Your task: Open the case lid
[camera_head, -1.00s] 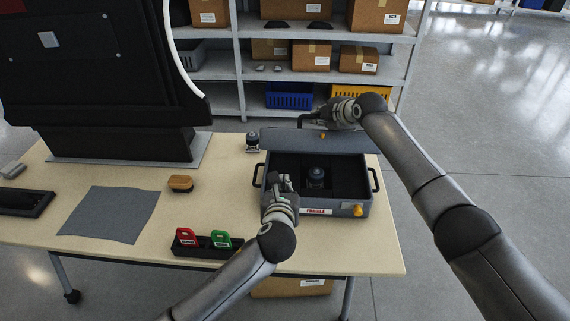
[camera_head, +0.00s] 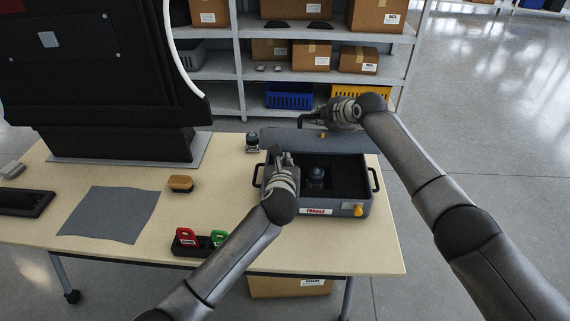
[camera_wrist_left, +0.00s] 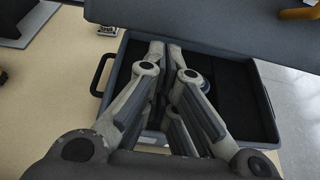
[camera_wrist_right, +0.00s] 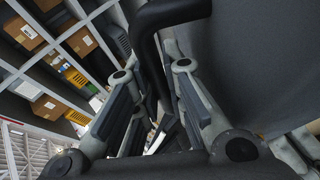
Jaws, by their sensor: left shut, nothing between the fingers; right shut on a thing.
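The grey case (camera_head: 345,206) stands on the table with its lid (camera_head: 300,141) raised at the back, so the dark interior shows. A dark round part (camera_head: 316,177) sits inside the case. My left gripper (camera_head: 281,157) is shut and empty above the left part of the case; it also shows in the left wrist view (camera_wrist_left: 168,45), with the lid ahead of it. My right gripper (camera_head: 312,119) is at the far edge of the lid, shut on the black lid handle (camera_wrist_right: 150,50), which passes between its fingers in the right wrist view.
A red and green tagged holder (camera_head: 187,240) stands at the table's front. A brush (camera_head: 181,183), a grey cloth (camera_head: 110,214) and a small round part (camera_head: 252,142) lie left of the case. Shelves with boxes (camera_head: 300,60) stand behind the table.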

